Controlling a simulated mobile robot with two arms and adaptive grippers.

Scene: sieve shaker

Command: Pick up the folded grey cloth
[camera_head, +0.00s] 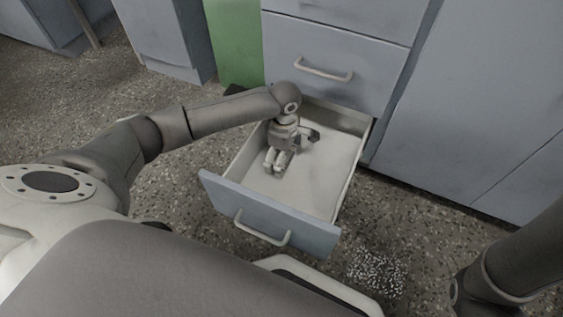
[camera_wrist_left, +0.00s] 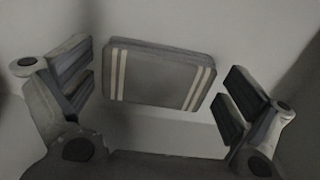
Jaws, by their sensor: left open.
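The folded grey cloth (camera_wrist_left: 160,76) lies in the open drawer and shows in the left wrist view. It is a flat rectangle with pale stripes near both ends. My left gripper (camera_wrist_left: 165,85) is open, with one finger on each side of the cloth and a gap to each end. In the head view my left gripper (camera_head: 277,166) points down into the drawer (camera_head: 322,175) and hides the cloth. My right gripper is not in view; only part of the right arm shows at the lower right.
The drawer walls stand close around my left gripper. A closed drawer with a handle (camera_head: 325,70) is above the open one. Blue-grey cabinet doors (camera_head: 480,100) stand to the right and a green panel (camera_head: 234,40) to the left. Speckled floor lies around.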

